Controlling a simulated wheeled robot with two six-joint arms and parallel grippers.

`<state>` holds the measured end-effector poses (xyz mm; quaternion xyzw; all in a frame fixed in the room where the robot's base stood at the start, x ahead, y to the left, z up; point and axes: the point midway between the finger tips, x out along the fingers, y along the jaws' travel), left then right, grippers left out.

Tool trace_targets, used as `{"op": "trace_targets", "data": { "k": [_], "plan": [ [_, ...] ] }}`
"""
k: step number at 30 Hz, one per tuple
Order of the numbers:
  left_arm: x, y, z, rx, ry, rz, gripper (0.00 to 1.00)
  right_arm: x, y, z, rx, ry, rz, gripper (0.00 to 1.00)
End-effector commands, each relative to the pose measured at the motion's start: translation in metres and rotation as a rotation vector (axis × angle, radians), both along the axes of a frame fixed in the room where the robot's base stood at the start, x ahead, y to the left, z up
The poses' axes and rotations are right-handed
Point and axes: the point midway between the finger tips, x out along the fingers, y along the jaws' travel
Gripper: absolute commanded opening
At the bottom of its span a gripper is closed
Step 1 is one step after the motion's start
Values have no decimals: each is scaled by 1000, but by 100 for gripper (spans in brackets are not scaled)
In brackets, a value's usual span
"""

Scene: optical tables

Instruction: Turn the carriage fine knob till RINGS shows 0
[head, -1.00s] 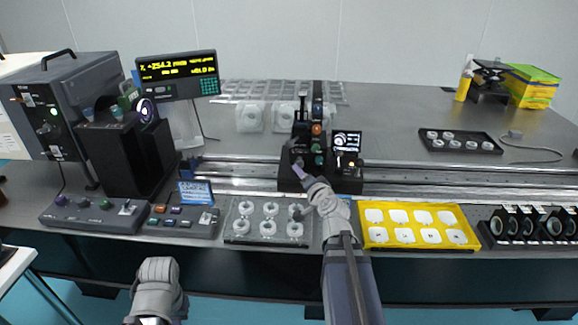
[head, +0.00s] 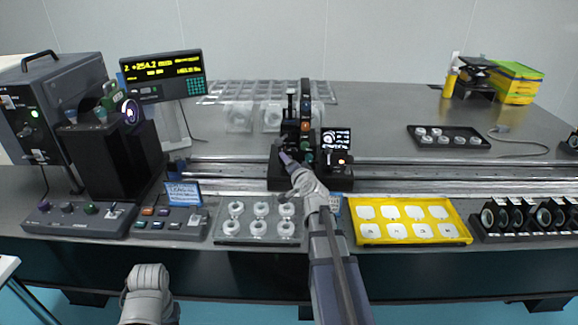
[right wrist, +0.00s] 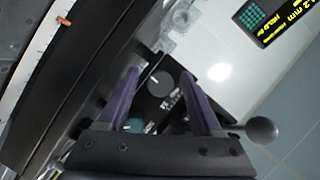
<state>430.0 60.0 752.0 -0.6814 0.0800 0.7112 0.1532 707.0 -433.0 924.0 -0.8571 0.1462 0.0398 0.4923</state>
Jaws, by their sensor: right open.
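The carriage (head: 283,178) stands on the long rail, a dark block with stacked parts and coloured knobs. A small screen (head: 336,139) with a ring pattern sits at its right. My right gripper (head: 284,156) is at the carriage's front left. In the right wrist view its purple fingers (right wrist: 158,76) are open and empty, with a round grey knob (right wrist: 161,84) with a white mark showing between them. A teal knob (right wrist: 134,123) shows near the left finger. I cannot tell which is the fine knob, nor read a RINGS value. Of my left arm only a grey link shows.
A readout (head: 162,67) with yellow digits, seemingly +254.2, stands at the back left. A glass tray of ring parts (head: 240,239), a yellow tray (head: 361,240) and a dark rack of lenses (head: 528,216) line the front edge.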

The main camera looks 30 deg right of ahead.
Motion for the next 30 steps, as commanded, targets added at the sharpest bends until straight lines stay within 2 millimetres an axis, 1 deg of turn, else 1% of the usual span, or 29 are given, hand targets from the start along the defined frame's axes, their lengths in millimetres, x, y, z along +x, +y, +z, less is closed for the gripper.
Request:
{"op": "trace_targets", "data": {
  "k": [6, 24, 30],
  "plan": [
    [0, 0, 0, 0, 0, 0, 0, 0, 0, 0, 0, 0, 0, 67],
    [0, 0, 0, 0, 0, 0, 0, 0, 0, 0, 0, 0, 0, 0],
    [0, 0, 0, 0, 0, 0, 0, 0, 0, 0, 0, 0, 0, 0]
  ]
}}
